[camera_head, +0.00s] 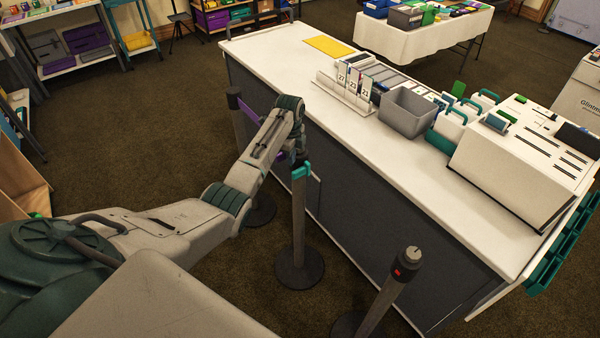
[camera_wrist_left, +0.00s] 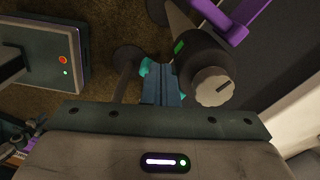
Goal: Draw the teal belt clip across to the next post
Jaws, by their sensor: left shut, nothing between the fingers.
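The teal belt clip (camera_head: 301,171) shows at the top of the middle post (camera_head: 299,225), just under my left gripper (camera_head: 302,158). In the left wrist view, my left gripper (camera_wrist_left: 161,88) has its fingers together with nothing held, and teal parts of the clip (camera_wrist_left: 146,67) show beyond and beside the fingers. The fingers hide much of the clip; I cannot tell whether they touch it. A post with a grey knob (camera_wrist_left: 213,87) and a green mark stands close to the right of the fingers. Another post (camera_head: 405,265) with a red mark stands nearer, to the right. My right gripper is out of view.
A purple belt (camera_head: 247,108) runs from the far post (camera_head: 234,97); purple parts also show in the left wrist view (camera_wrist_left: 233,20). A long counter (camera_head: 330,110) with a grey bin (camera_head: 405,113) and a white box (camera_head: 520,160) stands right of the posts. Carpet left of the posts is open.

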